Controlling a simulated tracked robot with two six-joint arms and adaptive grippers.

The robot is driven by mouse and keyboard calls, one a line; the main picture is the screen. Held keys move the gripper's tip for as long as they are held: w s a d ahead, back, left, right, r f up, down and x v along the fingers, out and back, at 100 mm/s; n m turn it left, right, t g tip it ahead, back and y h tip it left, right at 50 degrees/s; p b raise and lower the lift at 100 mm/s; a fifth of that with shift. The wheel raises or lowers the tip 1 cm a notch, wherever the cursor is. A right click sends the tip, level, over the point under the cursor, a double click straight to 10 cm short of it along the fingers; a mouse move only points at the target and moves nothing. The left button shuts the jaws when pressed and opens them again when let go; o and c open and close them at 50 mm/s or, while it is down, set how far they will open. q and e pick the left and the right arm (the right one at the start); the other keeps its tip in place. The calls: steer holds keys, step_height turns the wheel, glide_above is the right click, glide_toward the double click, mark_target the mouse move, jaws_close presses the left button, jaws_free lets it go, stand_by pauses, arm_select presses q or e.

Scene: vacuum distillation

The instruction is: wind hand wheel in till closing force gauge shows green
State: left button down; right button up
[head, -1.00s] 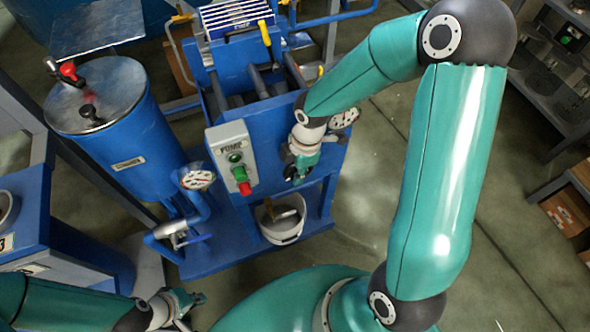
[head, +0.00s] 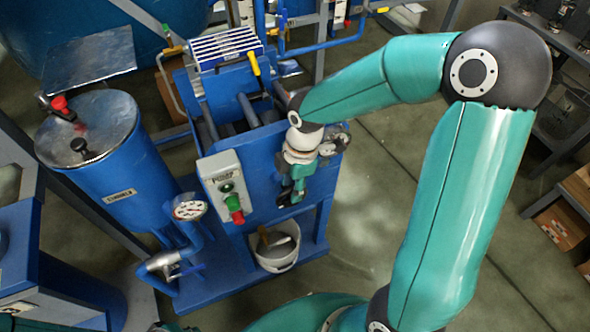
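My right gripper (head: 294,188) points down at the front face of the blue pump unit (head: 262,188), right of the grey switch box. Its dark fingers are small and partly turned away, so I cannot tell if they are open or shut. I cannot make out a hand wheel; the gripper and wrist cover that part of the front. A round white gauge (head: 335,143) sits just right of my wrist, partly covered; its needle and colours are unreadable. Another dial (head: 188,207) stands on the pipe by the blue cylinder. My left gripper is out of view.
The grey switch box (head: 222,190) has a green and a red button. A white bucket (head: 275,248) stands under the unit. The blue cylinder (head: 110,170) with a metal lid is at left. Shelves (head: 565,75) stand at right, with clear floor (head: 385,165) between.

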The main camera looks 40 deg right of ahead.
steer(key=r, duration=0.6)
steer(key=shift+d, duration=0.4)
steer(key=shift+f, duration=0.1)
